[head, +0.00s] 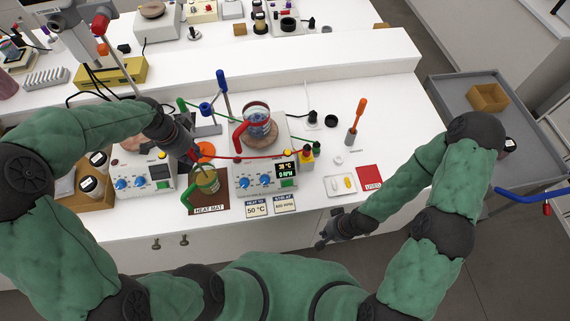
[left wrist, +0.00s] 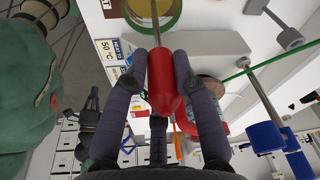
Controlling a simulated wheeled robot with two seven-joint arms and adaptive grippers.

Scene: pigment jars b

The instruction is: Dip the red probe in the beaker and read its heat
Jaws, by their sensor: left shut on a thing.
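My left gripper (head: 190,154) is shut on the red probe; the red handle (left wrist: 164,88) lies between its two fingers in the left wrist view. The probe's thin metal rod points toward the yellow-green beaker (head: 207,184), which has a green handle and stands on the brown heat mat (head: 222,203). The rod overlaps the beaker's mouth in the left wrist view (left wrist: 172,22); how deep its tip reaches is hidden. A red lead runs right from the probe. The hotplate display (head: 288,169) seems to read 38 °C and 0 RPM. My right gripper (head: 323,241) hangs by the bench's front edge, its fingers unclear.
A red-handled glass beaker (head: 257,123) stands on the hotplate right of my left gripper.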

